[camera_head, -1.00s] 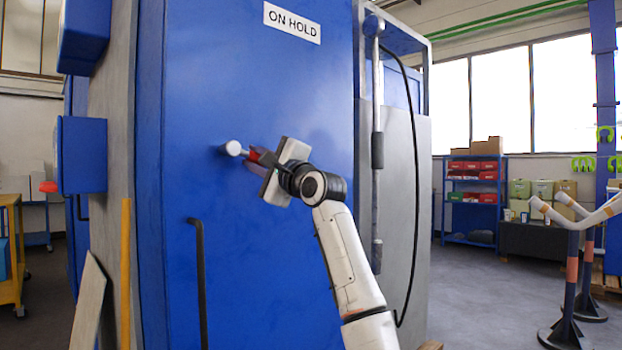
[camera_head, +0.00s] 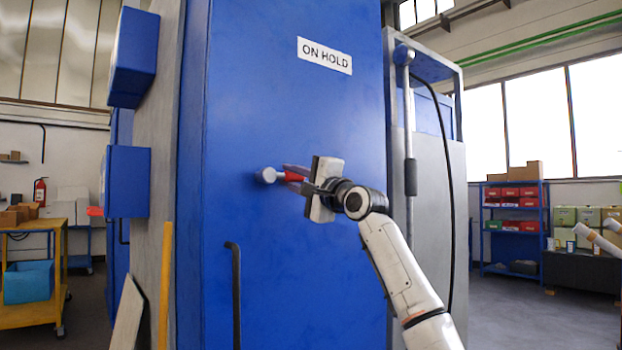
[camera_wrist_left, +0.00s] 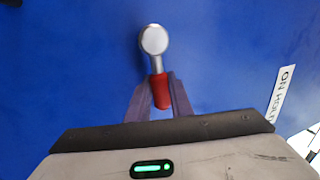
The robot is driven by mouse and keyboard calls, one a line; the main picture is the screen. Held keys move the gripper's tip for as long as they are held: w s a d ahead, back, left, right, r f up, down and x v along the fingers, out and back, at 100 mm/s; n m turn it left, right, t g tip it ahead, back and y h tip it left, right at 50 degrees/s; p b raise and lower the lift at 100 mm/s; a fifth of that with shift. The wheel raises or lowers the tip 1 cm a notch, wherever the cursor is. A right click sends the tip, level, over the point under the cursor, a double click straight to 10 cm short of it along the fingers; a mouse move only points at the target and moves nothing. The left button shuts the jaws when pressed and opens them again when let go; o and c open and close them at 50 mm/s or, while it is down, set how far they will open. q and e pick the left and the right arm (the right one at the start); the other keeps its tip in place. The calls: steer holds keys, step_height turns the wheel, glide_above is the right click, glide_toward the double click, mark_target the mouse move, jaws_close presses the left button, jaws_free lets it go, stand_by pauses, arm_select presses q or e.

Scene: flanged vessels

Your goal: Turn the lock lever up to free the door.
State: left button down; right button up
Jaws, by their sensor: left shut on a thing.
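The lock lever has a round silver hub (camera_head: 268,175) on the blue door (camera_head: 290,260) and a red grip (camera_head: 293,177) that points right, close to level. My left gripper (camera_head: 299,178) is shut on the red grip. In the left wrist view, the two fingers (camera_wrist_left: 158,92) sit on both sides of the red grip (camera_wrist_left: 160,91), with the silver hub (camera_wrist_left: 154,40) beyond them. The door looks closed against its frame. My right gripper is not in view.
A black bar handle (camera_head: 236,300) is lower on the door. A vertical silver rod (camera_head: 409,120) and black cable (camera_head: 449,160) stand right of it. A yellow cart (camera_head: 35,265) is at far left. A blue shelf (camera_head: 512,225) stands back right, with open floor before it.

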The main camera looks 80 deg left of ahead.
arm_select(q)
steer(key=shift+s, duration=0.1)
steer(key=c, duration=1.6)
jaws_free()
steer(key=shift+r, duration=0.1)
steer(key=v, duration=1)
steer(key=shift+d+b, duration=0.2)
steer(key=shift+b, duration=0.2)
